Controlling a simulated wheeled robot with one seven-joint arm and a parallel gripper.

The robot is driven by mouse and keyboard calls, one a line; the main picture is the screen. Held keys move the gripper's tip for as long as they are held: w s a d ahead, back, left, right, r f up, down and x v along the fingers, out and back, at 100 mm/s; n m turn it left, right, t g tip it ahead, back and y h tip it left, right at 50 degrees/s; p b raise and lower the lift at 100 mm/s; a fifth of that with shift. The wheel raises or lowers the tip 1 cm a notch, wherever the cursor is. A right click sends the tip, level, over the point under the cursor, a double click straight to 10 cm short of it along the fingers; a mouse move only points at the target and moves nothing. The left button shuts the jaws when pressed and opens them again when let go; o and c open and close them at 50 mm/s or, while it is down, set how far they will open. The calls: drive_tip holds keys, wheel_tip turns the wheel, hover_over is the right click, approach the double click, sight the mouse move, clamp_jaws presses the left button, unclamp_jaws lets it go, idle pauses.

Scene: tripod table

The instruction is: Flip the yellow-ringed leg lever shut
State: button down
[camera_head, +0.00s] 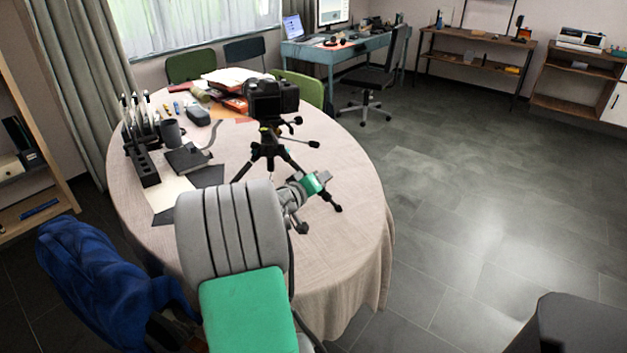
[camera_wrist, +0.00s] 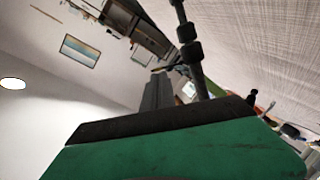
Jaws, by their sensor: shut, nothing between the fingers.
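The black tripod (camera_head: 268,148) stands on the round table with a black camera (camera_head: 272,97) on top. A small yellow mark shows near its upper body, but I cannot tell if it is the leg ring. The lever itself is too small or hidden to make out. My gripper is at the tripod's lower right legs in the head view, its fingers hard to make out behind my green and grey wrist. In the wrist view my gripper (camera_wrist: 157,92) is shut and empty, close to a dark knobbed rod (camera_wrist: 189,50); whether they touch is unclear.
The round table (camera_head: 352,185) has a pale cloth. A black pen holder (camera_head: 144,165), a mug (camera_head: 171,132) and papers crowd its left side. A blue-draped chair (camera_head: 95,285) stands at the front left.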

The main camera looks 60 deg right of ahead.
drive_tip(key=s+f+m+t+b, duration=0.1)
drive_tip(key=m+b, duration=0.2)
drive_tip(key=b, duration=0.1)
drive_tip(key=s+f+m+t+b, duration=0.1)
drive_tip(key=m+b, duration=0.2)
drive_tip(key=b, duration=0.1)
drive_tip(key=s+f+m+t+b, duration=0.1)
drive_tip(key=m+b, duration=0.1)
drive_tip(key=b, duration=0.1)
drive_tip(key=shift+s+f+m+b, duration=0.15)
drive_tip(key=shift+m+b, duration=0.25)
drive_tip(key=m+b, duration=0.1)
drive_tip(key=m+t+b, duration=0.1)
drive_tip(key=b, duration=0.1)
drive_tip(key=shift+s+f, duration=0.15)
drive_tip(key=shift+f, duration=0.25)
drive_tip(key=shift+w+r+y+p, duration=0.2)
drive_tip(key=shift+r+y+p, duration=0.1)
drive_tip(key=shift+r, duration=0.05)
drive_tip(key=shift+a+r, duration=0.2)
drive_tip(key=shift+a, duration=0.15)
drive_tip(key=p+v, duration=0.1)
drive_tip(key=v, duration=0.6)
drive_tip(key=shift+f, duration=0.2)
drive_tip(key=shift+s, duration=0.1)
